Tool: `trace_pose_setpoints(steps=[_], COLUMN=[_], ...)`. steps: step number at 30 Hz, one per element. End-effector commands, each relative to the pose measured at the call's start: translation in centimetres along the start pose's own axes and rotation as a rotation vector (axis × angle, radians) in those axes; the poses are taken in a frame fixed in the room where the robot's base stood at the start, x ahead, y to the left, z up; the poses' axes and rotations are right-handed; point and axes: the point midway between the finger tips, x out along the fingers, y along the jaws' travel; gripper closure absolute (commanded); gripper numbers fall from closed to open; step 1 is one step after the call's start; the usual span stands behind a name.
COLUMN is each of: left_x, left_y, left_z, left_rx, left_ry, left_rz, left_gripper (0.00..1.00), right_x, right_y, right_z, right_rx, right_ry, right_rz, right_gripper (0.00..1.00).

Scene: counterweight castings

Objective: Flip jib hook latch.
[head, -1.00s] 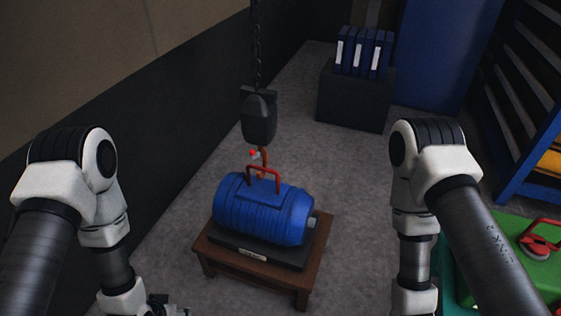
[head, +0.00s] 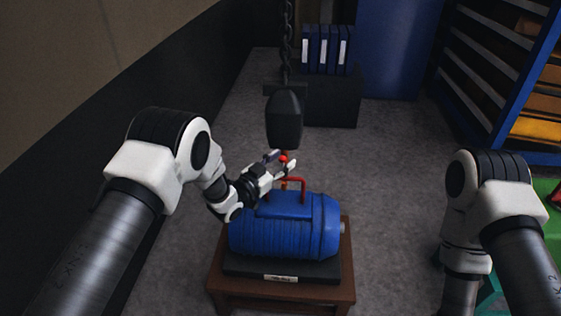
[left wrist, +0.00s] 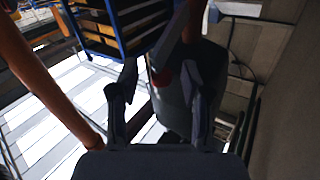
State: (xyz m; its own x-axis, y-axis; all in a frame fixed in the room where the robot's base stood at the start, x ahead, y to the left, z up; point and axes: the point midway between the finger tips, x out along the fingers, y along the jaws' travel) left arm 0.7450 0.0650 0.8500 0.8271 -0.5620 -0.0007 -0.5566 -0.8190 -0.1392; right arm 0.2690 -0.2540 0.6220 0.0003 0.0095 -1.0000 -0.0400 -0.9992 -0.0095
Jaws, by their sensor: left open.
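The dark hook block (head: 285,120) hangs on a chain (head: 287,40) above the blue motor (head: 285,235). The orange hook (head: 284,178) hangs below it by the motor's red handle (head: 303,186); whether it passes under the handle is unclear. The latch's small red knob (head: 283,159) sits beside the hook. My left gripper (head: 281,162) is open, its fingertips on either side of the knob; contact cannot be told. In the left wrist view the red knob (left wrist: 163,76) shows between the open fingers, with the hook block (left wrist: 205,72) behind. My right gripper is out of view.
The motor sits on a dark base with a label on a brown wooden table (head: 285,290). Blue binders (head: 326,50) stand on a dark box (head: 330,98) at the back. A blue shelf (head: 510,90) is at the right. Floor between is clear.

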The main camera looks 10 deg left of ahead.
Motion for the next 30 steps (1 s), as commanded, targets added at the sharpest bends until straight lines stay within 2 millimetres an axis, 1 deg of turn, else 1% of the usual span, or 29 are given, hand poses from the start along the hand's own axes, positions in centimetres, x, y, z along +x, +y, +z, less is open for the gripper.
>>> trace_pose_setpoints(steps=[3, 5, 6, 7, 14, 20, 26, 30], left_x=[0.0, 0.0, 0.0, -0.1, -0.1, -0.2, -0.5, -0.8], left_y=[0.0, 0.0, 0.0, 0.0, 0.0, 0.2, 0.5, 0.8], left_z=[0.0, 0.0, 0.0, 0.0, 0.1, 0.7, 1.7, 2.6], left_rx=[0.000, 0.000, 0.000, 0.000, 0.001, 0.018, 0.070, 0.125], left_ry=[0.000, 0.000, 0.000, 0.000, 0.000, 0.025, 0.102, 0.183], left_rz=[0.000, -0.001, -0.001, -0.001, -0.001, -0.004, -0.016, -0.027], left_gripper=[0.53, 0.74, 0.88, 0.99, 1.00, 1.00, 1.00, 1.00], right_x=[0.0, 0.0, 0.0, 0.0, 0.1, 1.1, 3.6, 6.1], right_y=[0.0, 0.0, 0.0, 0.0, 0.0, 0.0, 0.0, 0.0], right_z=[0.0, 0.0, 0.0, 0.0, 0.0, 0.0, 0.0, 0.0], right_rx=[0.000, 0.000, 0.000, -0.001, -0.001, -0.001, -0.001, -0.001], right_ry=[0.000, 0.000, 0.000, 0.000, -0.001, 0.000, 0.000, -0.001], right_rz=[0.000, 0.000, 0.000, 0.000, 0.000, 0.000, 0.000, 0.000], right_gripper=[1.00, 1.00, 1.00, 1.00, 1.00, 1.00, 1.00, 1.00])
